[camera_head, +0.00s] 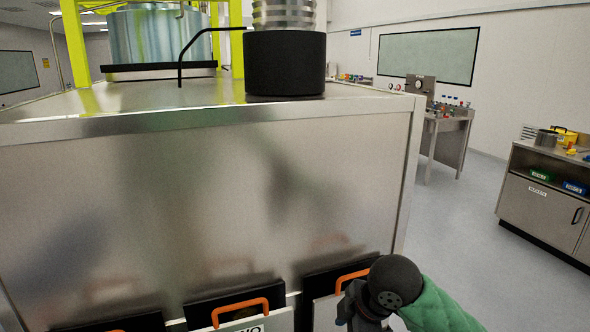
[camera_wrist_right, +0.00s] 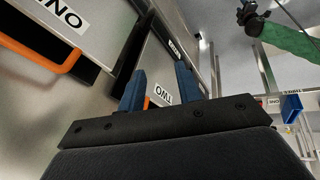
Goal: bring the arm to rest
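My right arm comes in at the lower right of the head view, with a green sleeve and a black rounded wrist. My right gripper (camera_wrist_right: 159,74) shows in the right wrist view with its two blue fingers spread apart and nothing held between them. In the head view the wrist is beside an orange handle (camera_head: 353,275) low on the steel cabinet (camera_head: 200,190); the fingers are not clear there. My left gripper does not show in the head view.
Another orange handle (camera_head: 240,305) sits to the left along the cabinet's lower front. A black cylinder (camera_head: 285,65) stands on the cabinet top. A workbench (camera_head: 445,140) and a side cabinet (camera_head: 540,205) stand at the right, with open floor (camera_head: 455,220) between them and the steel cabinet.

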